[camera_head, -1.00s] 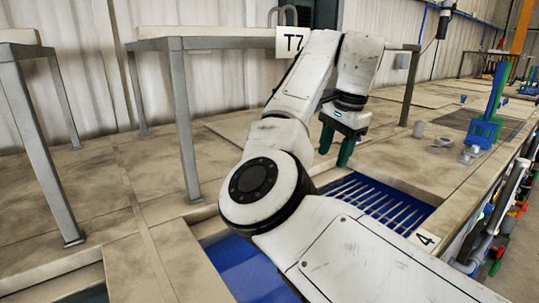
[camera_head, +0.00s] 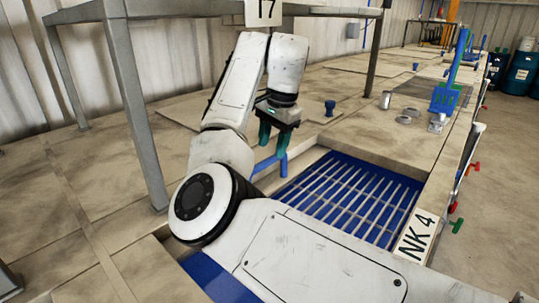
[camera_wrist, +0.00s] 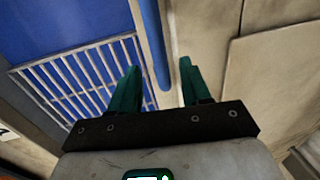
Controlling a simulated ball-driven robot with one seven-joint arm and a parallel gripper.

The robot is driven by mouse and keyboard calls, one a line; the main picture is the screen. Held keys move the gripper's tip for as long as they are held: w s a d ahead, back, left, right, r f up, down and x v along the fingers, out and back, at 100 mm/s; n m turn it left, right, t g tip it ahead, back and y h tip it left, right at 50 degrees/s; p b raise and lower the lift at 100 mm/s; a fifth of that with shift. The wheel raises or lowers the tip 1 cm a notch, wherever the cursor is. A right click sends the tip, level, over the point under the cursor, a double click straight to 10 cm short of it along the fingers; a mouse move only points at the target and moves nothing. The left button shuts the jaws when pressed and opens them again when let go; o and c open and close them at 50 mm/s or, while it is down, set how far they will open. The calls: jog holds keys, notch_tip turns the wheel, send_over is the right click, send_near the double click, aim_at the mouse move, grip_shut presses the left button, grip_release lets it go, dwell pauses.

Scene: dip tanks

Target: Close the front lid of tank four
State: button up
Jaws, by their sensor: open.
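Tank four (camera_head: 312,153), labelled "NK 4" (camera_head: 415,237), is an open blue basin sunk in the deck, with a pale slatted grate (camera_head: 360,200) visible in it. Blue also shows left of my arm (camera_head: 215,278); my arm hides the part between. My gripper (camera_head: 274,148) is open, pointing down just above this bar. In the wrist view, the bar (camera_wrist: 155,45) lies between the open fingers (camera_wrist: 157,78); I cannot tell whether they touch it. Whether the bar belongs to the front lid is unclear.
A metal-legged table (camera_head: 130,100) stands behind and left of my arm. A blue rack (camera_head: 445,98), a metal cup (camera_head: 386,100) and rings (camera_head: 404,119) stand on the deck beyond the tank. Valves (camera_head: 456,226) line the right edge.

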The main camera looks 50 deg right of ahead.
aim_at(270, 158)
jog(key=shift+w+f, duration=0.2)
jog(key=shift+f, duration=0.75)
jog(key=shift+w+f, duration=0.15)
jog(key=shift+f, duration=0.8)
grip_shut()
